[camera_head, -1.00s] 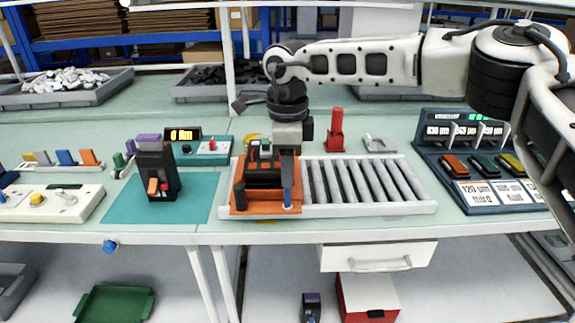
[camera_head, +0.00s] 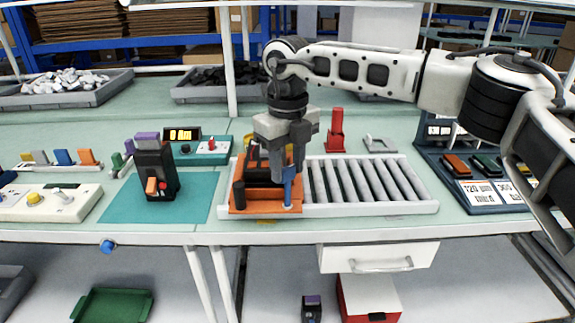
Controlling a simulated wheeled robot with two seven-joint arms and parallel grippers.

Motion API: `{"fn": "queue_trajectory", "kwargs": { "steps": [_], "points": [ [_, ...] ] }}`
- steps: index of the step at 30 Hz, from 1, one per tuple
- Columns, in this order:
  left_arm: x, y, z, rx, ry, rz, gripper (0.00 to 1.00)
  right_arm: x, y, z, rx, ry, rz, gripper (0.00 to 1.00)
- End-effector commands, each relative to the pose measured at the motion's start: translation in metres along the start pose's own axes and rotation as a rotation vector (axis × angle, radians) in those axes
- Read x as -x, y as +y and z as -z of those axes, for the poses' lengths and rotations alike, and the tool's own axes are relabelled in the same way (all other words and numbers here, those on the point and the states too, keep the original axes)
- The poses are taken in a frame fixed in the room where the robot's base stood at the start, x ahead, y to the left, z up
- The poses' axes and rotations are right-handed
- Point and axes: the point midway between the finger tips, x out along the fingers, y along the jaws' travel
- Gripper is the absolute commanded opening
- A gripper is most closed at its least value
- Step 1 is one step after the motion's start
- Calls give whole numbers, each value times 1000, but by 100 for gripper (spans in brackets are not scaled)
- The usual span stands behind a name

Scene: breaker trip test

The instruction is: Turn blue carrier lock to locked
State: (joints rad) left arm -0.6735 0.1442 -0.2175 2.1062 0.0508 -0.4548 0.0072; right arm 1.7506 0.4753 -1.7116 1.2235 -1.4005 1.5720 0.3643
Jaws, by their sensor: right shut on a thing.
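The orange carrier (camera_head: 245,208) sits at the left end of the roller conveyor, with a black part in it partly hidden behind my gripper. The blue carrier lock (camera_head: 289,190) stands upright at the carrier's front right corner. My right gripper (camera_head: 287,172) points down over that corner and is shut on the upper part of the blue lock. Its fingers hide some of the lock, so I cannot tell its exact turn angle. My left gripper is not in view.
The roller conveyor (camera_head: 365,180) runs clear to the right. A black breaker unit (camera_head: 155,172) stands on a teal mat to the left. A red post (camera_head: 335,130) stands behind the conveyor. A dark labelled rack (camera_head: 455,180) is at the right.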

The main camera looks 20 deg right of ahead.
Motion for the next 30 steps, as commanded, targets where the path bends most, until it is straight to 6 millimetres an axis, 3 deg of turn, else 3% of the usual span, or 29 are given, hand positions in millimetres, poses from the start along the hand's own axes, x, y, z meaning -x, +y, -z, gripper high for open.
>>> {"fn": "queue_trajectory", "kwargs": {
  "steps": [15, 30],
  "points": [
    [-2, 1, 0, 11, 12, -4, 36, 1, -1, -1, -457, -4, -1, 14],
    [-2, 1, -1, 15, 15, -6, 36, 2, -1, -1, -659, -6, 0, 14]
  ]
}}
